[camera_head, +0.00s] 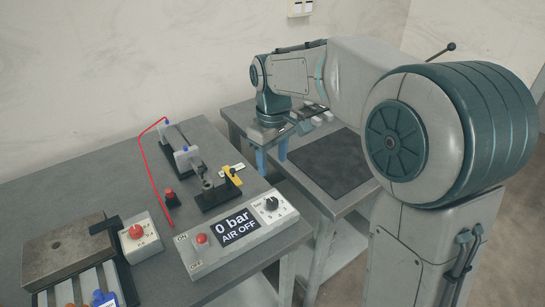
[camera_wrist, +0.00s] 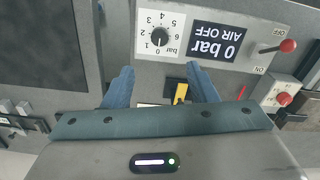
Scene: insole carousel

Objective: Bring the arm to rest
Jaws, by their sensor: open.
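My arm reaches out from the right in the head view. My gripper (camera_head: 272,157) points down near the left edge of the right-hand table. Its two blue fingers stand apart with nothing visible between them. In the wrist view my gripper (camera_wrist: 160,82) is also open and empty. Beyond its fingertips lies the control box (camera_wrist: 212,38) with a dial, which appears upside down there.
The control box (camera_head: 238,236) reads "0 bar AIR OFF" on the left table (camera_head: 88,172). A fixture with a yellow clamp (camera_head: 233,176) stands behind it. A red line arches beside the fixture. A dark mat (camera_head: 330,162) on the right table (camera_head: 345,203) is bare.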

